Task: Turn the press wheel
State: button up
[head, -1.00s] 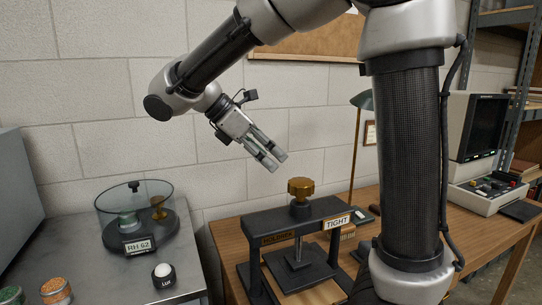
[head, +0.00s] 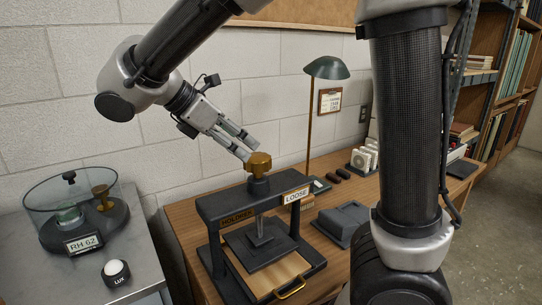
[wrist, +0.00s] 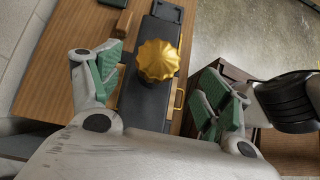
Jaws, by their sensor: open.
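The press wheel is a gold, scalloped knob (head: 259,163) on top of the dark press (head: 220,209). A plate on the press reads LOOSE, and another label reads HOLDREP or similar. My gripper (head: 251,149) is close to the wheel, coming down at a slant from the upper left. In the wrist view the wheel (wrist: 157,61) lies ahead, between my two spread green-padded fingers (wrist: 165,92). The fingers are open, and a gap shows on both sides of the wheel. I see no grip on it.
A wooden board with a brass handle (head: 291,289) lies in the press base. A green lamp (head: 328,68) and a grey box (head: 341,221) stand on the wooden table. A glass-domed instrument (head: 70,207) and a LUX sensor (head: 115,272) sit on the metal bench at left.

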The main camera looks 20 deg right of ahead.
aim_at(256, 156)
jog(key=x, duration=0.7)
jog(key=shift+d+f, duration=0.2)
jog(key=shift+c, duration=0.2)
